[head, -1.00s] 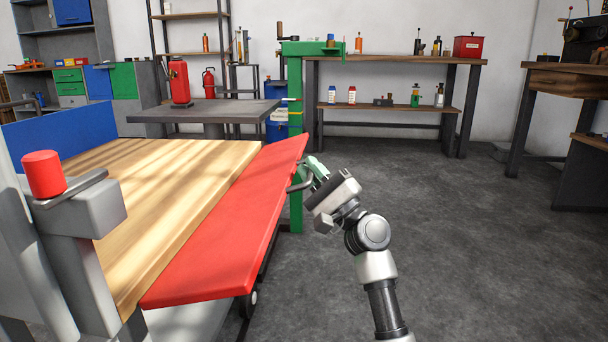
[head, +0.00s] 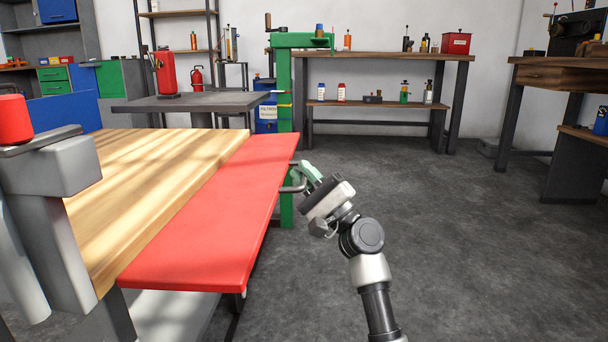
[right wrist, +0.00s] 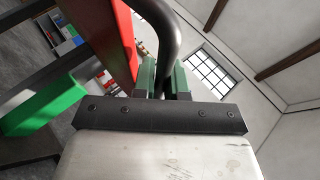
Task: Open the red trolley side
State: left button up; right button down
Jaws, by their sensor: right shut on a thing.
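The red trolley side (head: 215,220) is a long flat panel along the right edge of the trolley's wooden bed (head: 150,165). It is tilted outward and lies close to level with the bed. A dark curved handle (head: 295,182) stands out from its right edge. My right gripper (head: 306,178) is shut on this handle, to the right of the panel. In the right wrist view the handle (right wrist: 170,45) passes between the green fingers, beside the red panel (right wrist: 105,35). My left gripper does not show.
A green post (head: 285,120) stands just behind the panel's far end. A grey table (head: 190,103) and a wooden bench (head: 390,57) stand at the back. The floor to the right is clear.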

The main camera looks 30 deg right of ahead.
jog(key=c, duration=1.2)
grip_release()
jog(key=shift+s+d, duration=0.1)
jog(key=p+v, duration=0.2)
jog(key=v, duration=0.8)
jog(key=shift+s+f, duration=0.2)
jog(key=shift+d, duration=0.1)
